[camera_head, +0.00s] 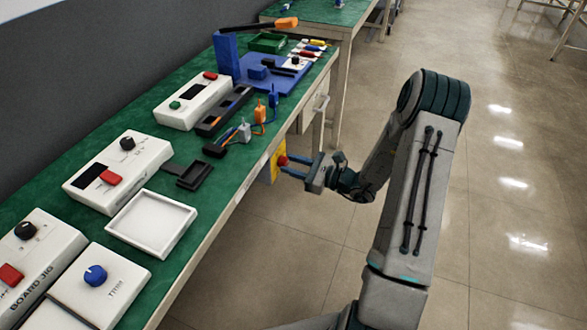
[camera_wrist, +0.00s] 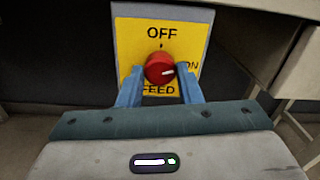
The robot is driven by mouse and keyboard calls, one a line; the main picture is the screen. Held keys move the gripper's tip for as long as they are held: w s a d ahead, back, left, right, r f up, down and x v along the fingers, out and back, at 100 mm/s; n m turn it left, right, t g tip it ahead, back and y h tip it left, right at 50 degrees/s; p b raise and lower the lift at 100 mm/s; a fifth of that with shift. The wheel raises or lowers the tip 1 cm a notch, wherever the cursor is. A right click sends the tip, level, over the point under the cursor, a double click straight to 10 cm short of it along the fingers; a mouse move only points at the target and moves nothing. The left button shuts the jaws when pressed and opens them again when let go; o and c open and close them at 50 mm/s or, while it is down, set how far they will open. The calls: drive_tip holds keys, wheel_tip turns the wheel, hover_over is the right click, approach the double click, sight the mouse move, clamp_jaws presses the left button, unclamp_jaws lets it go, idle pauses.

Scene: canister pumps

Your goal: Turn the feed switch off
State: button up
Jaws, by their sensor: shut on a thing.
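The feed switch is a red round knob (camera_wrist: 160,67) on a yellow plate (camera_wrist: 134,34) marked OFF above, ON at the right and FEED below. The knob's white pointer mark points right, towards ON. In the head view the red knob (camera_head: 282,160) and its yellow panel (camera_head: 277,170) are on the front side of the green bench. My gripper (camera_head: 289,166) reaches it from the right. Its two blue fingers are shut on the knob, one on each side.
The green bench (camera_head: 198,262) holds several white control boxes, a white tray (camera_head: 151,222), small coloured connectors (camera_head: 260,112) and a blue stand (camera_head: 227,55). Open floor lies right of the bench.

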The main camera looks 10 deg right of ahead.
drive_tip(key=n+b, duration=0.2)
drive_tip(key=n, duration=0.1)
drive_tip(key=n+b, duration=0.1)
drive_tip(key=shift+f+n+b, duration=0.25)
drive_tip(key=shift+n+b, duration=0.15)
drive_tip(key=n+b, duration=0.3)
drive_tip(key=b, duration=0.1)
drive_tip(key=shift+f+n, duration=0.1)
drive_tip(key=shift+n, duration=0.3)
drive_tip(key=n+b, duration=0.4)
drive_tip(key=shift+b, duration=0.35)
drive_tip(key=shift+n+b, duration=0.9)
drive_tip(key=shift+b, duration=0.1)
drive_tip(key=shift+r, duration=0.25)
drive_tip(key=o, duration=1)
drive_tip(key=p+v, duration=0.2)
drive_tip(key=v, duration=1.2)
drive_tip(key=shift+w+f+p, duration=0.15)
drive_tip(key=shift+p, duration=0.2)
